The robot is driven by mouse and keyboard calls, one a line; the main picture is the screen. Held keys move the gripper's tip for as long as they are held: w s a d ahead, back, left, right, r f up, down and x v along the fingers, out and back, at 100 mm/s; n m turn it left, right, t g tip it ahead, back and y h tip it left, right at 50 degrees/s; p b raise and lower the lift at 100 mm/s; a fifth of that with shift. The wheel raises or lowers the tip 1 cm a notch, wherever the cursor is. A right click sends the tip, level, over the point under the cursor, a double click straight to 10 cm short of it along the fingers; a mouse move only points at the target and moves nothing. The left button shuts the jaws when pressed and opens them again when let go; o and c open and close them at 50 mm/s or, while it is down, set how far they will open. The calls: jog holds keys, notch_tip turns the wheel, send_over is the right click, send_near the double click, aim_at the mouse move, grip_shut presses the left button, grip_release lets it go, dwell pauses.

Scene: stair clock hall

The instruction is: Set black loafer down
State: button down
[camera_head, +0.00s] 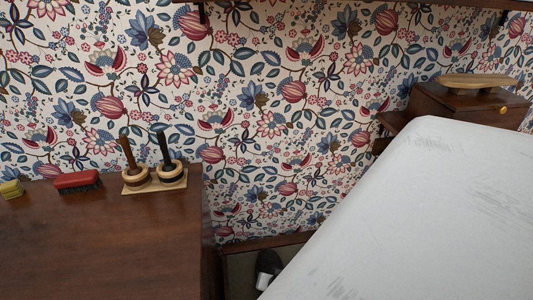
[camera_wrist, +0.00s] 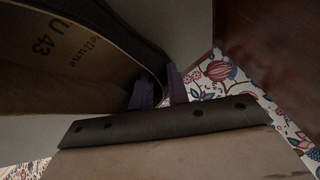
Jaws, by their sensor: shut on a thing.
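The black loafer (camera_wrist: 110,28) fills the upper left of the wrist view. I see into its tan insole, which has dark printed lettering and the number 43, and its dark rim curves down to the right. My gripper (camera_wrist: 160,88) has two purple-grey fingers, shut on the loafer's rim with one finger on each side. In the head view a dark rounded thing (camera_head: 268,262), apparently the loafer, shows low in the middle. Its lower right is cut off by a pale surface in front. My gripper cannot be made out there.
A low wood-edged piece (camera_head: 265,242) stands by the flowered wall. A dark cabinet (camera_head: 440,100) is at right.

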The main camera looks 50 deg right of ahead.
jog(key=shift+f, duration=0.15)
jog(key=c, duration=1.3)
grip_release()
jog(key=shift+c, duration=0.2)
jog(key=shift+r, duration=0.2)
jog(key=v, duration=1.2)
jog(key=shift+f, duration=0.1)
